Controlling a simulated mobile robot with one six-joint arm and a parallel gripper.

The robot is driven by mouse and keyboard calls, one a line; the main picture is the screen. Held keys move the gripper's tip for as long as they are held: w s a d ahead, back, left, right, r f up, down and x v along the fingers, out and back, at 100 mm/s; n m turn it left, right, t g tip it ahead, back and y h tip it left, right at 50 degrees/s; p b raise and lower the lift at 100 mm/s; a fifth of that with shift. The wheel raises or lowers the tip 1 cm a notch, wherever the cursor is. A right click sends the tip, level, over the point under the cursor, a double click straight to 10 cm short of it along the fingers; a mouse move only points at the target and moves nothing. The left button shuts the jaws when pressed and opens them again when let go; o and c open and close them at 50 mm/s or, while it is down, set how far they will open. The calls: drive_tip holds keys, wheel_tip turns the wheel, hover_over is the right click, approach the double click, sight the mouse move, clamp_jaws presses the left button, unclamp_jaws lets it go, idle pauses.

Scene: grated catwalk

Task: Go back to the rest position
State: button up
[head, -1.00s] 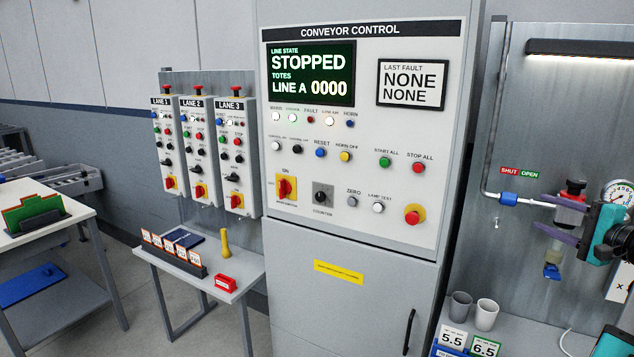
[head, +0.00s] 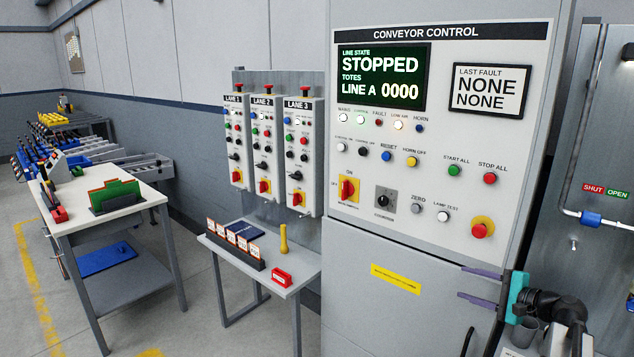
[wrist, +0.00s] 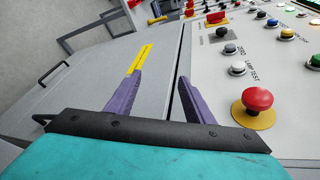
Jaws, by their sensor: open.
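My gripper (head: 461,282) is at the lower right of the head view, in front of the lower part of the conveyor control cabinet (head: 400,308). Its two purple fingers point left and are apart, with nothing between them. In the wrist view the open fingers (wrist: 160,76) reach over the grey cabinet front. A red mushroom button on a yellow ring (wrist: 256,106) is to their right and apart from them. It also shows in the head view (head: 481,229), above the gripper. The display (head: 383,77) reads STOPPED.
A small grey table (head: 298,284) with a card rack (head: 236,246), a yellow pin (head: 284,240) and a red block (head: 281,276) stands left of the cabinet. A white-topped bench (head: 140,192) is farther left. Grey cups (head: 524,333) stand near my arm. Open floor lies at lower left.

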drive_tip(key=w+a+f+n+g+y, duration=0.1)
drive_tip(key=a+f+g, duration=0.2)
drive_tip(key=a+f, duration=0.7)
drive_tip(key=s+a+f+n+g, duration=0.2)
drive_tip(key=s+a+f+g, duration=0.3)
drive_tip(key=a+f, duration=0.7)
drive_tip(key=s+a+f+n+g, duration=0.2)
drive_tip(key=s+a+f, duration=0.5)
drive_tip(key=a+f, duration=0.5)
drive_tip(key=s+a+f+n+g+h, duration=0.1)
drive_tip(key=s+a+f+n+g, duration=0.2)
drive_tip(key=s+f, duration=0.55)
drive_tip(key=s+a+f+n+g+h, duration=0.25)
drive_tip(key=s+f, duration=0.35)
drive_tip(key=s, duration=0.5)
drive_tip(key=s+d+f+n+g+h, duration=0.3)
drive_tip(key=s+d+n+h, duration=0.2)
drive_tip(key=s+d, duration=0.4)
drive_tip(key=shift+s+f+n, duration=0.4)
drive_tip(key=shift+s+n, duration=0.15)
drive_tip(key=shift+n, duration=0.1)
